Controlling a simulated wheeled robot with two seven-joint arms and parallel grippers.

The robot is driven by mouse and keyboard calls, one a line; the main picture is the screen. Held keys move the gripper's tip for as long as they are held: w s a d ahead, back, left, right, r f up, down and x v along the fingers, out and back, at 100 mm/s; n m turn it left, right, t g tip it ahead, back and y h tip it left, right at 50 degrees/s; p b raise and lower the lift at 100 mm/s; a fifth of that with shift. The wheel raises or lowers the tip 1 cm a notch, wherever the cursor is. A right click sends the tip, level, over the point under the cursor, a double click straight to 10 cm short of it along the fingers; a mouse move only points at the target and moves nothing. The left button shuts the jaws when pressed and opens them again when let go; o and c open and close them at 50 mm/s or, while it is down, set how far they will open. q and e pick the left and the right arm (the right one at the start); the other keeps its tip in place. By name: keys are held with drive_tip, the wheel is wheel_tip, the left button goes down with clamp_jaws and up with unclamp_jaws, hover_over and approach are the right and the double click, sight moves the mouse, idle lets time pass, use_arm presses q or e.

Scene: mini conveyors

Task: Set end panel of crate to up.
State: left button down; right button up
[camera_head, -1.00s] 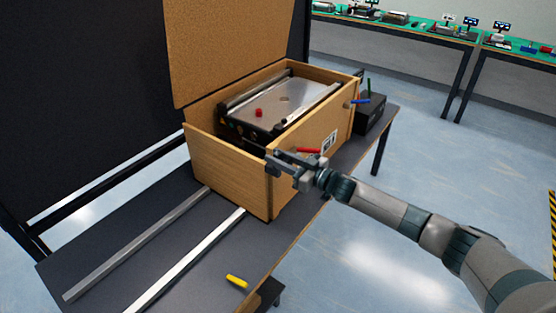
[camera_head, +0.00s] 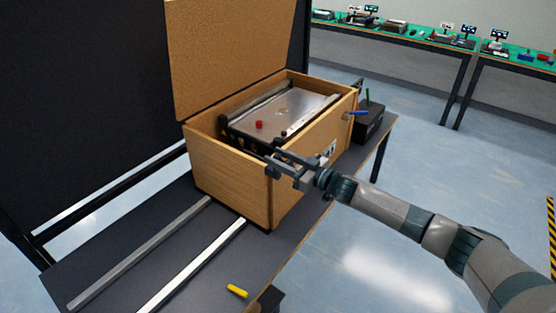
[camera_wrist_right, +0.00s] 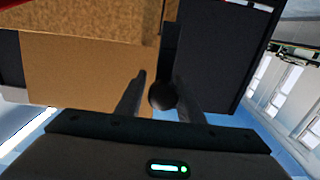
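The wooden crate (camera_head: 300,139) stands on a dark table with its lid raised at the back. Its near end panel (camera_head: 226,178) looks upright, its top edge about level with the side walls. My right gripper (camera_head: 272,165) is at the crate's near right corner, close to the top edge. In the right wrist view, my right gripper's fingers (camera_wrist_right: 160,88) are apart, with a dark round knob (camera_wrist_right: 163,95) between them. I cannot tell whether they touch it. Wood panels fill the upper left there. My left gripper is not in view.
A grey machine with a red knob (camera_head: 259,125) sits inside the crate. A blue handle (camera_head: 358,113) sticks out at the far right end. A black box (camera_head: 369,122) stands behind. Two metal rails (camera_head: 195,263) and a yellow piece (camera_head: 238,291) lie in front.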

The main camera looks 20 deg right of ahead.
drive_tip(key=shift+o, duration=0.4)
drive_tip(key=shift+f, duration=0.15)
drive_tip(key=shift+s, duration=0.15)
